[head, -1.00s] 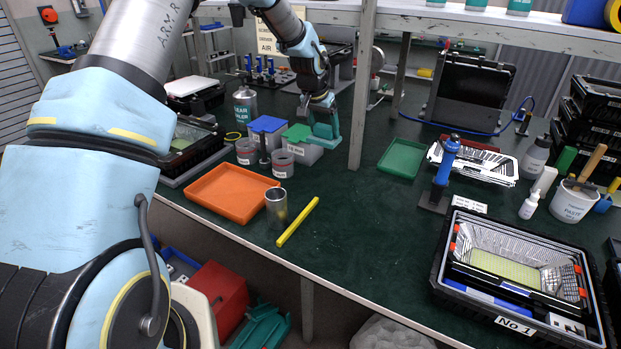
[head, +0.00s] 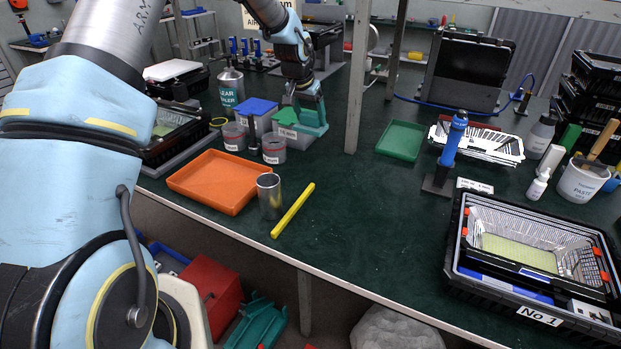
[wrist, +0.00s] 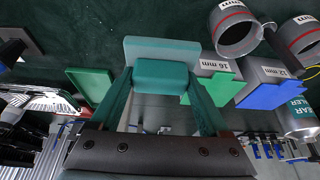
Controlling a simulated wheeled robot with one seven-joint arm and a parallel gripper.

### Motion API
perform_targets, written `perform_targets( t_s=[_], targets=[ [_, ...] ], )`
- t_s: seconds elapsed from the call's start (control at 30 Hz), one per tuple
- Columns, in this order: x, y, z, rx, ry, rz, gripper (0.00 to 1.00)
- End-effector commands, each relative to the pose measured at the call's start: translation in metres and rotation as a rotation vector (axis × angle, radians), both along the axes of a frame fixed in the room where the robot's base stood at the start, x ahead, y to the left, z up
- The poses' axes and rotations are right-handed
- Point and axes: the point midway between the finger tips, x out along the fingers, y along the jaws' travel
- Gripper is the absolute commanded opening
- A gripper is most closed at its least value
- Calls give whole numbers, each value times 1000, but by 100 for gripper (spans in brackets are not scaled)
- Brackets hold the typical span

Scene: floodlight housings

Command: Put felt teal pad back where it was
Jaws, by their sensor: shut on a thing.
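The teal pad (wrist: 163,47) is a pale teal slab with a darker teal block below it. My gripper (wrist: 160,88) is shut on it, with one dark teal finger at either side in the wrist view. In the head view my gripper (head: 305,98) is at the back of the bench, and the pad (head: 316,130) shows beneath it, close beside the green-lidded box (head: 290,130). I cannot tell whether the pad touches the bench or the box. The wrist view shows this box's 16 mm label (wrist: 213,67).
A blue-lidded box (head: 257,108) and grey cans (head: 274,149) stand left of the pad. A post (head: 357,85) rises to its right, before a green tray (head: 402,140). An orange tray (head: 218,180), metal cup (head: 269,195) and yellow bar (head: 293,211) lie in front. The bench's middle is clear.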

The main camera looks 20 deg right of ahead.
Motion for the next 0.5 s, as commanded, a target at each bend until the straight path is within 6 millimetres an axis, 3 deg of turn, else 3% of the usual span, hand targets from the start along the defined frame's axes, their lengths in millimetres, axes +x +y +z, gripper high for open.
perform_targets(
  t_s=[0.03, 0.17, 0.37, 0.5],
  targets=[
    [0, 0, -15, 0, 0, 0, 27],
    [0, 0, -36, 0, 0, 0, 27],
    [0, 0, -50, 1, 1, 0, 27],
    [-1, 0, -70, 3, 3, 0, 27]
  ],
)
